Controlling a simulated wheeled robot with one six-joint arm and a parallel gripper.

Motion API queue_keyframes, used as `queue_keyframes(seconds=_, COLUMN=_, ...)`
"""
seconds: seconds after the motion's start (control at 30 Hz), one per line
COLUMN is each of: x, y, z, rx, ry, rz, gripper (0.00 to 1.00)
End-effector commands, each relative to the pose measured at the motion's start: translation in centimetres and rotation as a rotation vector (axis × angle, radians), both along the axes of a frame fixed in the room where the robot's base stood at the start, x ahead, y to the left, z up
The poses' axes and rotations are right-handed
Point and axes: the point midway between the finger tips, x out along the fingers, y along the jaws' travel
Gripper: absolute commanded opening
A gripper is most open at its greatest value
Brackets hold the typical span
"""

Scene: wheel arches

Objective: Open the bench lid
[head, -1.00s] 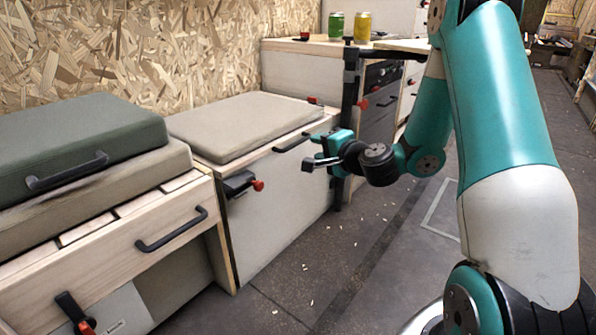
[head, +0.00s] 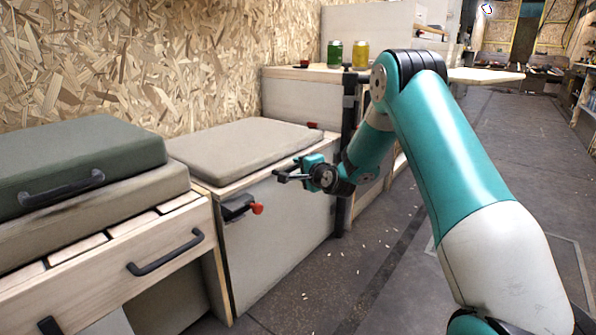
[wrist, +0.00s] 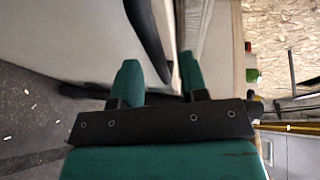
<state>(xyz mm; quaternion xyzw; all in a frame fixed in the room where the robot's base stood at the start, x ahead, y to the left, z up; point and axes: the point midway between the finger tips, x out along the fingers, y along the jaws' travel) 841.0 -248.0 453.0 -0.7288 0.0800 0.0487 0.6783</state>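The bench (head: 275,235) with a pale front and a beige cushion (head: 245,145) on its lid stands in the middle of the head view; the lid is down. My gripper (head: 281,176) is at the upper part of the bench front, just below the lid's edge. In the wrist view, the black lid handle (wrist: 149,40) runs in between the two teal fingers of my gripper (wrist: 160,80). The fingers are apart, with a gap beside the handle. In the head view my gripper hides the handle.
A black latch with a red knob (head: 257,208) sits on the bench front. A neighbouring bench with a green cushion (head: 75,165) and a handle (head: 165,252) stands at left. A counter with a green can (head: 335,54) and a yellow can (head: 360,54) is behind.

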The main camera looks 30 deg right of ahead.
Motion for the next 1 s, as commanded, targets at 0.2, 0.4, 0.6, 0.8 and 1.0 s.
queue_keyframes(seconds=0.2, x=2.1, y=-0.1, z=-0.5, rx=0.0, ry=-0.001, rz=0.001, gripper=0.4)
queue_keyframes(seconds=0.4, x=2.4, y=-0.1, z=-0.5, rx=0.0, ry=0.001, rz=0.0, gripper=0.4)
queue_keyframes(seconds=0.6, x=2.4, y=-0.1, z=-0.5, rx=0.001, ry=0.001, rz=0.0, gripper=0.24)
queue_keyframes(seconds=0.8, x=2.3, y=-0.1, z=-0.6, rx=0.0, ry=0.005, rz=0.001, gripper=0.0)
queue_keyframes(seconds=1.0, x=2.3, y=-0.2, z=-0.2, rx=-0.004, ry=0.016, rz=0.0, gripper=0.0)
